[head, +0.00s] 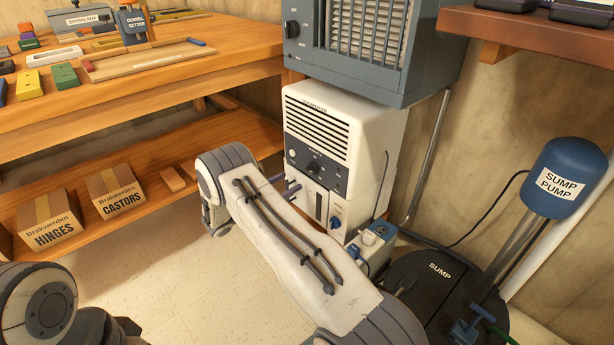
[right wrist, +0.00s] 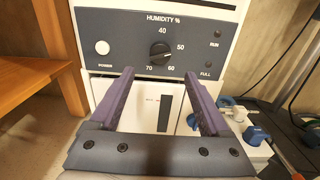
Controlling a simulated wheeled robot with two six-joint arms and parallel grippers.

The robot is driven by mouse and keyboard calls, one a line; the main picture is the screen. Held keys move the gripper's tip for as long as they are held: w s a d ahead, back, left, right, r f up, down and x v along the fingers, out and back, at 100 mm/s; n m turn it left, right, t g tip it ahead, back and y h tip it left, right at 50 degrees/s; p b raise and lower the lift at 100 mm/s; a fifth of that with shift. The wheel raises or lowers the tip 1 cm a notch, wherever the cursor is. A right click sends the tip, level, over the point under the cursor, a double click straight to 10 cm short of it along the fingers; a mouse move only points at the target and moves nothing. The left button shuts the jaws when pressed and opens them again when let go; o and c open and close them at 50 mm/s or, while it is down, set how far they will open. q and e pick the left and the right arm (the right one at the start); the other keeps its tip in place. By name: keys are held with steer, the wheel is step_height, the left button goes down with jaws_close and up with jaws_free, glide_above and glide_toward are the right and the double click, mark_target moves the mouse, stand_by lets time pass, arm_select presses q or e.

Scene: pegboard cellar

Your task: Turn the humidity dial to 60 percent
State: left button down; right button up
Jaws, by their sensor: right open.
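The humidity dial (right wrist: 160,54) is a black knob on the dark panel of a white dehumidifier (head: 316,112). The numbers 40, 50, 60 and 70 run clockwise from its top to its lower left. Its pale mark seems to point to the upper right, between 40 and 50, but is small. The dial also shows in the head view (head: 314,166). My right gripper (right wrist: 159,76) is open and empty, its fingers apart below the dial and not touching it. In the head view my right gripper (head: 293,190) is mostly hidden by its arm. My left gripper is out of view.
A grey-blue heater-like unit (head: 362,45) stands above the dehumidifier. A wooden workbench (head: 230,45) is at the left, with boxes on its lower shelf. A sump cover (head: 430,285) and blue pump (head: 567,178) are at the right. A small blue-white device (head: 372,243) sits close beside the dehumidifier.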

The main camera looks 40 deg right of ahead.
mark_target(312, 169)
steer(key=d+b, duration=0.3)
steer(key=d, duration=0.5)
steer(key=shift+w+d+b, duration=0.35)
steer(key=shift+d, duration=0.05)
jaws_close()
